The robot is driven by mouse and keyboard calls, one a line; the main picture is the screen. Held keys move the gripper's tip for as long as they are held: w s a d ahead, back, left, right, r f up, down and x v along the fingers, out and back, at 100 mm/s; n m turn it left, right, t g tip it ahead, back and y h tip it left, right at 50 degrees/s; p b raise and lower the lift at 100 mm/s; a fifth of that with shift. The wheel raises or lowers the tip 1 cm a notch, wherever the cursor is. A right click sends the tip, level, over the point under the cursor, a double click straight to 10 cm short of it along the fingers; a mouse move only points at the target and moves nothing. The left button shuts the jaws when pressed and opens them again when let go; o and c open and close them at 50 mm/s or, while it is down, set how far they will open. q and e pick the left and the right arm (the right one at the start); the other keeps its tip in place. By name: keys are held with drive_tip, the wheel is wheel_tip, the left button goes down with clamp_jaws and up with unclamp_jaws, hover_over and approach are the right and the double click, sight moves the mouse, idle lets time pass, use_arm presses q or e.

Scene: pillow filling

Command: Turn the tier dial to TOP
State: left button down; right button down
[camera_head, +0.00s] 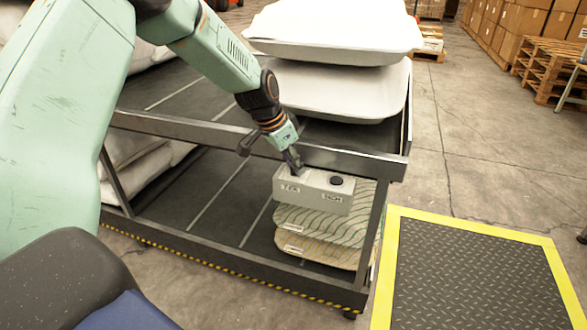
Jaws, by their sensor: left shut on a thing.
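A light grey control box (313,191) sits at the front of the rack, over the lower tier on the right. Its front carries two labels too small to read surely. A black round knob (336,181) stands on the right of its top and is clear of my gripper. My left gripper (295,170) reaches down to the left part of the box top, its fingers shut on a small dark part there. The fingers hide that part, so I cannot tell where it points. My right gripper is out of view.
The dark rack's front rail (350,160) runs just behind and above the box. White pillows (335,88) are stacked on the upper tier; patterned pillows (322,228) lie below the box. A yellow-edged mat (470,275) lies at right on open floor.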

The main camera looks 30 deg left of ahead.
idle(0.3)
use_arm(q)
drive_tip(key=c, duration=1.2)
unclamp_jaws()
drive_tip(key=shift+o, duration=0.2)
drive_tip(key=v, duration=1.2)
drive_tip(key=shift+w, duration=0.15)
